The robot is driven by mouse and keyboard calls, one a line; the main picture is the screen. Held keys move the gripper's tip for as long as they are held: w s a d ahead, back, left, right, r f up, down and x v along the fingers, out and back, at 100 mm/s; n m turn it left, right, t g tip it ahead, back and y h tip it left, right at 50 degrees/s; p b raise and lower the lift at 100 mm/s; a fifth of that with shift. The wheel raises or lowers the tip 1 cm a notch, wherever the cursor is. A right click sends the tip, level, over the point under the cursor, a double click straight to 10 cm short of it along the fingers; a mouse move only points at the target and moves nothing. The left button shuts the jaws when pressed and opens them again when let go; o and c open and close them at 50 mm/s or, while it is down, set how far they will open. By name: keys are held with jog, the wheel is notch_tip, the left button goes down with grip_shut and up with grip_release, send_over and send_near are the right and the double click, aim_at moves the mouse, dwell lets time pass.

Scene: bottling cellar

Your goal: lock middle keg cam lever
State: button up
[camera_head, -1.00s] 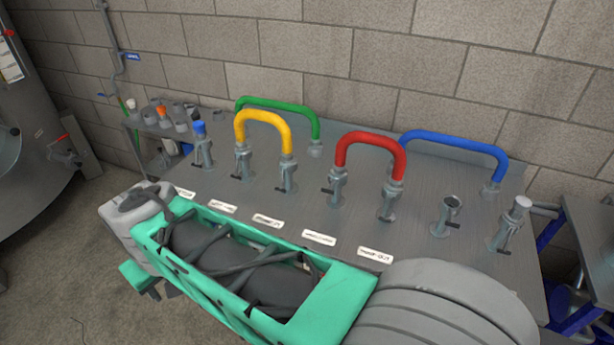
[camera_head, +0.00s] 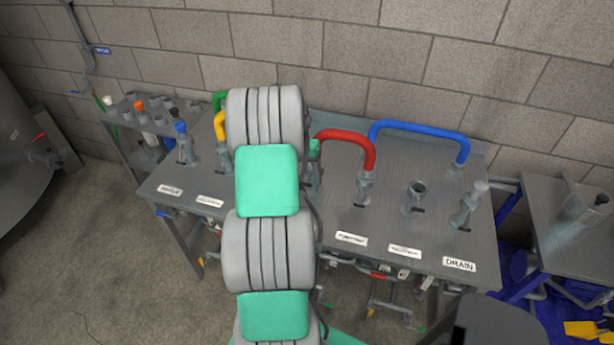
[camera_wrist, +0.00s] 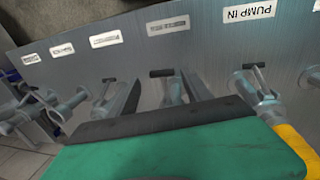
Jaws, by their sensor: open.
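The grey steel panel (camera_head: 400,175) carries a row of coupler fittings with small cam levers. I cannot read a middle keg label. My arm hides the panel's centre in the head view.
Red (camera_head: 345,135), blue (camera_head: 420,130) and yellow (camera_head: 219,125) hoses arch over the panel. A DRAIN label (camera_head: 459,264) is at its front right. A side table (camera_head: 570,225) stands at right, and a small bottle rack (camera_head: 140,118) at left. The block wall is close behind.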

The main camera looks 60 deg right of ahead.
jog(key=shift+s+f, duration=0.1)
jog(key=shift+f, duration=0.65)
jog(key=shift+c, duration=0.5)
jog(key=c, duration=0.6)
grip_shut()
